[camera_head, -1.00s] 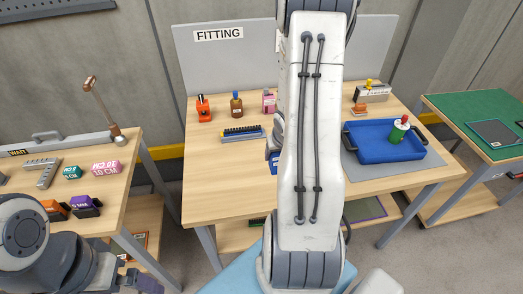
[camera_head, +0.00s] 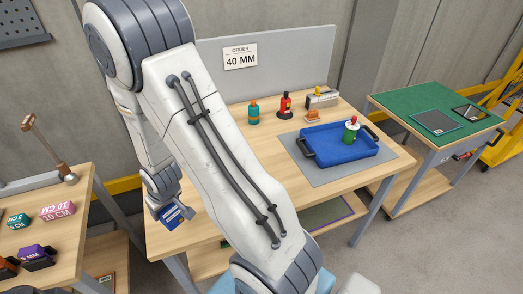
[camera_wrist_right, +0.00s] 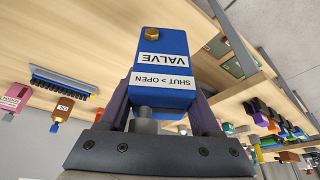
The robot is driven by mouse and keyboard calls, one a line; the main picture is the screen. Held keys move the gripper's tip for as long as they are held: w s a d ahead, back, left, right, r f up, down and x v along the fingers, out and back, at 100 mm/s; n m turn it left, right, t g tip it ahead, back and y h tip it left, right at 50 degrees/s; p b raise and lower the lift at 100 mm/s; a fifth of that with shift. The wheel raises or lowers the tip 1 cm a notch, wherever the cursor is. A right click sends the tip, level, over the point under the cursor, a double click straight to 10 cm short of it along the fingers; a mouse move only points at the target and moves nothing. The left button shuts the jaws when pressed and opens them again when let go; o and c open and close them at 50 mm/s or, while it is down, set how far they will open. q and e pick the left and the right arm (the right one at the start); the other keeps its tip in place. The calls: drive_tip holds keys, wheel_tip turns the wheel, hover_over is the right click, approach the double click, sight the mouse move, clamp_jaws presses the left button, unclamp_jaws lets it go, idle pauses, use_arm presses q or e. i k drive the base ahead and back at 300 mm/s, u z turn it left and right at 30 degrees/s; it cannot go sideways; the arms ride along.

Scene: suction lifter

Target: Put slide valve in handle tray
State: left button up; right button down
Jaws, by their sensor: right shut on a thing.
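The slide valve (camera_wrist_right: 165,45) is a blue block with a brass knob and white labels reading "VALVE" and "SHUT > OPEN". My right gripper (camera_head: 170,209) is shut on it, with one dark finger on each side in the right wrist view. In the head view the valve (camera_head: 176,217) hangs near the left front edge of the wooden table, left of my arm. The handle tray (camera_head: 318,156) is blue with black handles and sits on a grey mat at the table's right. A green bottle with a red cap (camera_head: 351,131) stands in it. My left gripper is out of view.
A teal bottle (camera_head: 254,115), a red bottle (camera_head: 285,105), an orange item (camera_head: 312,115) and a grey-white block (camera_head: 322,99) stand behind the tray. My right arm hides the table's left part. The tray's left half looks clear. A green-topped table (camera_head: 413,98) is at right.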

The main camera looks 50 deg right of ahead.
sight(325, 148)
drive_tip(key=z, duration=0.5)
drive_tip(key=k, duration=1.15)
drive_tip(key=z, duration=1.5)
drive_tip(key=i, duration=0.9)
drive_tip(key=u, duration=0.6)
drive_tip(key=i, duration=0.75)
drive_tip(key=u, duration=0.85)
